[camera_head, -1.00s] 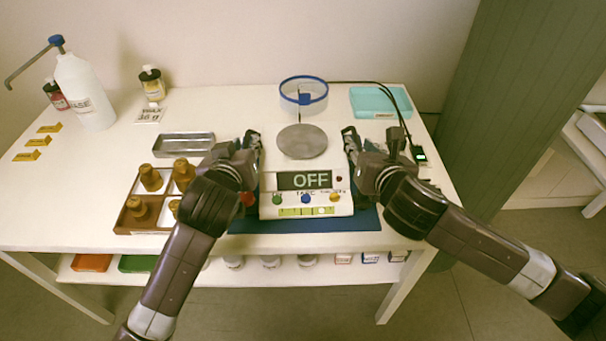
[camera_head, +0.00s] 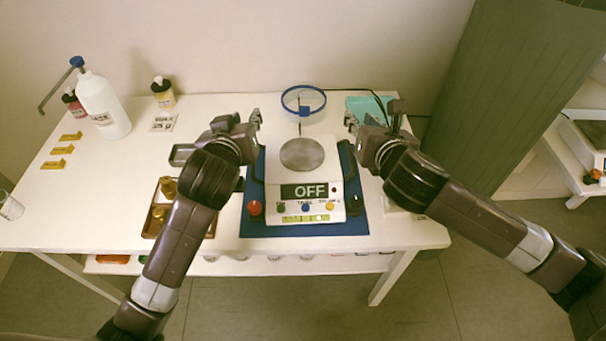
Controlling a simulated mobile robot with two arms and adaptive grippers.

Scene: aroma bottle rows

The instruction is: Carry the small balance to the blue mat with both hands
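The small balance (camera_head: 312,192) is white, with a round grey pan, a display reading OFF and several coloured buttons. It stands on the blue mat (camera_head: 290,229), whose edges show around it. Dark handles show at its left and right sides. My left gripper (camera_head: 256,123) is open above and to the left of the balance, apart from it. My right gripper (camera_head: 349,122) is open above and to the right, also apart. Neither gripper holds anything. A blue-rimmed clear ring (camera_head: 304,88) stands behind the pan.
A brown tray (camera_head: 150,222) with amber bottles is left of the mat, partly behind my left arm. A grey metal tray (camera_head: 180,155) lies behind it. A white pump bottle (camera_head: 103,108) and yellow tags (camera_head: 62,151) are further left. A turquoise box (camera_head: 362,106) sits back right.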

